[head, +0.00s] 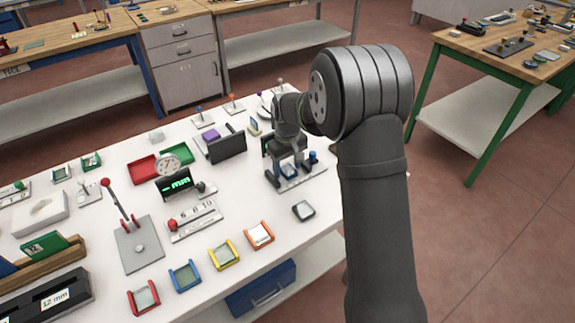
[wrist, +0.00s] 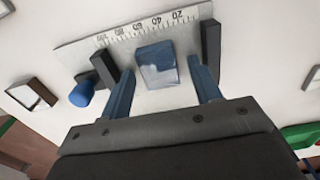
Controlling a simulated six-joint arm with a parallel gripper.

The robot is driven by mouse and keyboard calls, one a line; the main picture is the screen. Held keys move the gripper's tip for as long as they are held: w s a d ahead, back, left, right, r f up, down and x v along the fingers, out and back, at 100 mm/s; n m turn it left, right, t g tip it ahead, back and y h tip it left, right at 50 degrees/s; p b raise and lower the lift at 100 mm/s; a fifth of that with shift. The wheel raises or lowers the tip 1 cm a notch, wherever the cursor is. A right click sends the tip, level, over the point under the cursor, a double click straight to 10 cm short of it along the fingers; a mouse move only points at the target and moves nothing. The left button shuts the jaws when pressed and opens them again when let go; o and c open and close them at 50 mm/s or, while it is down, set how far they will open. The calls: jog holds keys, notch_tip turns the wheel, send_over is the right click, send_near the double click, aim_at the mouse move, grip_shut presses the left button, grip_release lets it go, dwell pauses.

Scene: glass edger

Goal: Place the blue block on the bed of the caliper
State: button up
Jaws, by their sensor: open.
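The blue block (wrist: 157,64) has a pale glossy top and blue sides. In the wrist view it appears to rest on the bed of the caliper, between its two dark upright jaws. The caliper (wrist: 150,28) is a pale plate with a printed scale, and has a blue knob (wrist: 82,93). My gripper (wrist: 162,72) is open, with one blue finger on each side of the block and a visible gap at both. In the head view my gripper (head: 286,166) is low over the caliper (head: 303,182); the block cannot be made out there.
A dark-rimmed pale piece (head: 303,211) lies in front of the caliper. A dark upright panel (head: 227,147) stands to its left. Red, blue, yellow and orange holders (head: 223,255) line the front of the white table. A lever press (head: 135,240) stands farther left.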

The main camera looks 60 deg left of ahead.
aim_at(288, 169)
notch_tip(288, 169, up, 12)
jog(key=shift+r, duration=0.2)
dwell(0.4)
notch_tip(288, 169, down, 12)
jog(key=shift+f, duration=0.2)
notch_tip(288, 169, up, 3)
jog(key=shift+f, duration=0.2)
jog(key=shift+r, duration=0.8)
